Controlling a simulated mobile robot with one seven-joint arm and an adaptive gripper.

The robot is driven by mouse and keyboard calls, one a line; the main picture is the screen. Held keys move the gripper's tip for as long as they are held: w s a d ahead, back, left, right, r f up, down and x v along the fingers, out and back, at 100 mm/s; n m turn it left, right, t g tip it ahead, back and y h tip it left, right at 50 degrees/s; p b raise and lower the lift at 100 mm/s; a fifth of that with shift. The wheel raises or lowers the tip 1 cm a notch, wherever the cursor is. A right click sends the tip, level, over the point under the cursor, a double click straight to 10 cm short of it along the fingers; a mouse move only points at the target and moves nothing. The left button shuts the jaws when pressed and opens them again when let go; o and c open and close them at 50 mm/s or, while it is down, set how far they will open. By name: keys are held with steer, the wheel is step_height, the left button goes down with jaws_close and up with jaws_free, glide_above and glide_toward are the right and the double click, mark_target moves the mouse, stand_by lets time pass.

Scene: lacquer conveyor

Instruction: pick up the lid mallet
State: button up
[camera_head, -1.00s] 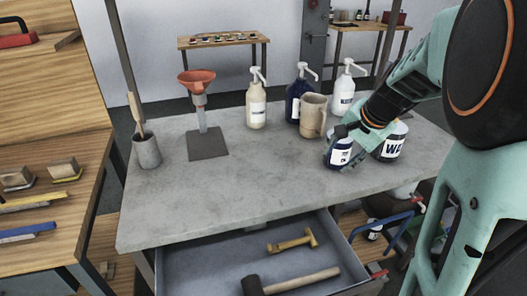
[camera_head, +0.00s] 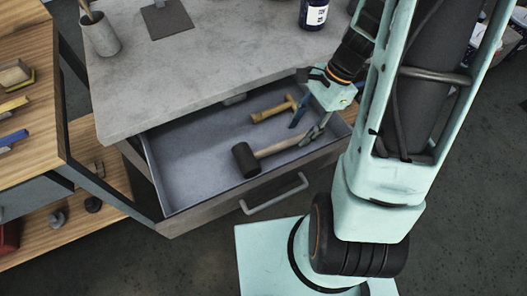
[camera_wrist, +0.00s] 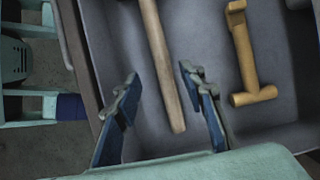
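The mallet with a black head (camera_head: 245,160) and a pale wooden handle (camera_head: 285,148) lies in the open drawer (camera_head: 185,182). My gripper (camera_head: 309,128) is over the drawer's right part, at the handle end. In the wrist view my gripper (camera_wrist: 158,88) is open, with the handle (camera_wrist: 160,60) running between its two blue-padded fingers. Gaps show on both sides of the handle. The mallet's head is outside the wrist view. I cannot tell the exact height of the fingers above the handle.
The drawer's front wall and handle (camera_head: 275,195) are near. The grey tabletop (camera_head: 200,85) overhangs the drawer's back. The drawer's left part is empty.

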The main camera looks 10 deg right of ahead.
mark_target(292, 140)
steer(key=x, duration=0.4)
steer(key=shift+w+a+f+b, duration=0.2)
steer(key=shift+b, duration=0.15)
steer(key=shift+c, duration=0.4)
steer(key=shift+r, duration=0.1)
jaws_close()
